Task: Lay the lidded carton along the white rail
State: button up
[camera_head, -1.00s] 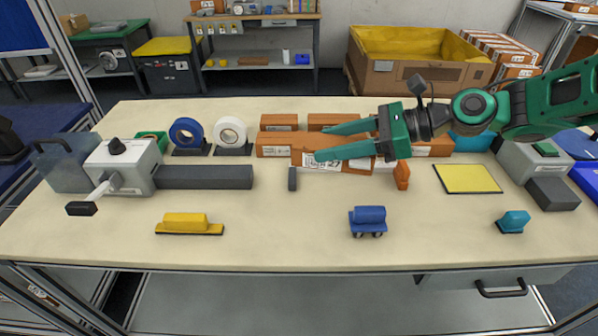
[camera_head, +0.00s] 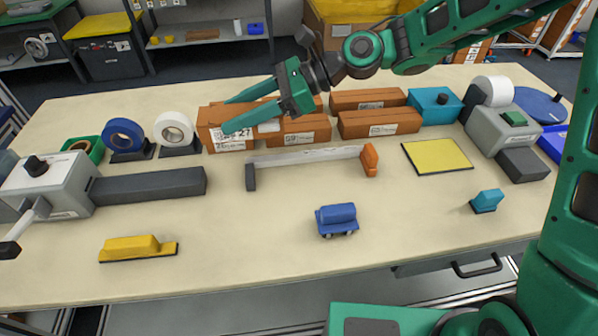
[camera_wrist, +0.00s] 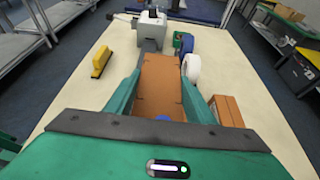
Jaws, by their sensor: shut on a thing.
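A brown carton with a white printed label (camera_head: 232,142) is between the fingers of my gripper (camera_head: 224,114), which is shut on it. In the wrist view the carton's plain brown face (camera_wrist: 160,85) fills the space between both fingers. In the head view it appears behind and left of the white rail (camera_head: 305,155); its exact height above the table is hard to tell. The rail is bare along its front, with a dark block (camera_head: 250,177) at its left end and an orange block (camera_head: 370,160) at its right end.
Several brown cartons (camera_head: 380,122) lie behind the rail. White (camera_head: 174,130) and blue (camera_head: 122,135) tape rolls stand left of the held carton. A long dark bar (camera_head: 150,186) lies left of the rail. A blue wheeled block (camera_head: 337,220) stands in front; the table around it is clear.

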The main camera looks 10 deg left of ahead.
jog(key=d+f, duration=0.2)
jog(key=d, duration=0.1)
jog(key=s+d+f, duration=0.1)
jog(key=d+f, duration=0.1)
jog(key=d, duration=0.2)
jog(key=d+f, duration=0.3)
jog(key=d, duration=0.1)
jog(key=shift+s+d, duration=0.1)
jog(key=shift+s, duration=0.05)
jog(key=shift+f, duration=2)
jog(key=o, duration=1.1)
jog(key=shift+f, duration=0.1)
jog(key=shift+o, duration=0.2)
jog(key=v, duration=1.2)
